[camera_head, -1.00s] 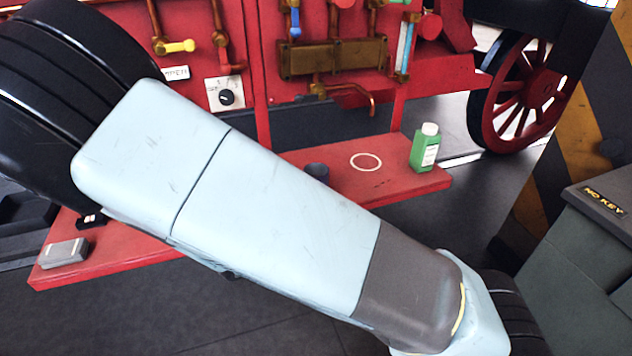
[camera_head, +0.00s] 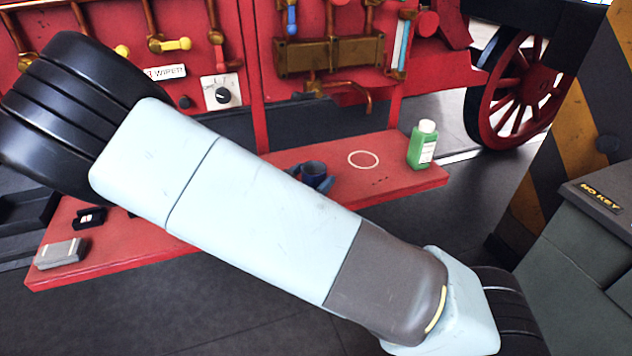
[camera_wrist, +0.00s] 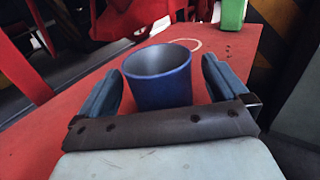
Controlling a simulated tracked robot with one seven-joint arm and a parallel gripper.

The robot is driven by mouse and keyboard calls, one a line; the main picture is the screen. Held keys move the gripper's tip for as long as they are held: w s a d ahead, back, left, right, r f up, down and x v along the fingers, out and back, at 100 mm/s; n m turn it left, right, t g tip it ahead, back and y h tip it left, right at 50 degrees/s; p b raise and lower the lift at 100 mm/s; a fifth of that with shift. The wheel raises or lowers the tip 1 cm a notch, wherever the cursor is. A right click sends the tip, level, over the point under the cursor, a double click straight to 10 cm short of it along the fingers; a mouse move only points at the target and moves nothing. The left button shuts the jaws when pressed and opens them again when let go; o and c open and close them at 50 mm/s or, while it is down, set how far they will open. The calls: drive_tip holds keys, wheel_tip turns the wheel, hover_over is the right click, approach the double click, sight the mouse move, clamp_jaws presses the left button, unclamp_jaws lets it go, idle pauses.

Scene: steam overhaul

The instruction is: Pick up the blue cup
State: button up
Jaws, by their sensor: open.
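The blue cup (camera_wrist: 160,82) stands upright on the red shelf (camera_wrist: 60,125), its open rim facing up. In the wrist view it sits between the two fingers of my gripper (camera_wrist: 160,88), one finger on each side. The fingers are open, with a small gap visible on both sides of the cup. In the head view the cup (camera_head: 314,170) shows just above my arm, with part of my gripper beside it. The cup's lower part is hidden there.
A green bottle with a white cap (camera_head: 423,145) stands right of the cup, past a pale ring mark (camera_head: 363,159) on the shelf. A grey box (camera_head: 61,253) lies at the shelf's left end. Pipes and valves line the red panel behind. A striped post (camera_head: 570,130) rises at right.

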sight(320, 168)
drive_tip(key=x, duration=0.3)
drive_tip(key=shift+w, duration=0.15)
drive_tip(key=shift+c, duration=0.4)
drive_tip(key=c, duration=1)
